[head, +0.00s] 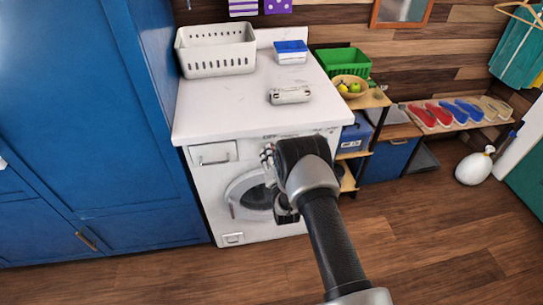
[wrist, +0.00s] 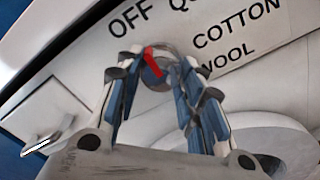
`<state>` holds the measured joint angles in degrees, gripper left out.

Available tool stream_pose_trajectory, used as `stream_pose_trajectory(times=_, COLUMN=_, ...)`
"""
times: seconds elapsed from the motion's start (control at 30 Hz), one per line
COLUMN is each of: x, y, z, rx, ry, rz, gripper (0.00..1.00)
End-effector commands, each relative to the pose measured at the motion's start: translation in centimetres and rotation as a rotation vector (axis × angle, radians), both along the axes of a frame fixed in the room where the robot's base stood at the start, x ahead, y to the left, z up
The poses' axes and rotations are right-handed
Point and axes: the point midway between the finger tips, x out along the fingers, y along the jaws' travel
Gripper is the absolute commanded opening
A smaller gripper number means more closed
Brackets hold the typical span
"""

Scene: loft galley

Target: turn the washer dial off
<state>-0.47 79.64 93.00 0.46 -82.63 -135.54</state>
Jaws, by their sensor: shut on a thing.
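The white washer (head: 208,190) stands in the middle of the head view, with its round door half behind my arm. Its dial (wrist: 156,72) shows in the wrist view as a round grey knob with a red pointer (wrist: 152,62). The pointer's upper end leans up and left, toward the printed OFF label (wrist: 130,18). The labels COTTON and WOOL are to the right. My gripper (wrist: 158,80) is shut on the dial, one finger on each side of it. In the head view my gripper (head: 267,158) is at the washer's upper front and the dial cannot be made out.
On the washer top are a white basket (head: 217,66), a blue and white box (head: 291,52) and a small pale object (head: 290,95). A blue cabinet (head: 85,120) stands close on the left. A shelf (head: 366,100) stands at the right. The floor in front is clear.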

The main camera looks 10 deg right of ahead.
Motion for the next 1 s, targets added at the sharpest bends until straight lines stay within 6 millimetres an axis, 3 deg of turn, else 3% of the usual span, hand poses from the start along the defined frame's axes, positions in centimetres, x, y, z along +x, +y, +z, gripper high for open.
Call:
stream_pose_trajectory(times=0.37, x=0.0, y=-0.04, z=-0.01, rx=-0.005, ry=0.0, rz=-0.001, gripper=0.11)
stream_pose_trajectory(times=0.4, x=0.0, y=-0.04, z=-0.01, rx=-0.005, ry=0.0, rz=-0.001, gripper=0.37)
stream_pose_trajectory(times=0.67, x=0.0, y=-0.01, z=0.0, rx=-0.004, ry=-0.001, rz=-0.001, gripper=0.54)
stream_pose_trajectory(times=1.0, x=-0.1, y=0.0, z=0.0, rx=-0.003, ry=0.0, rz=0.0, gripper=0.55)
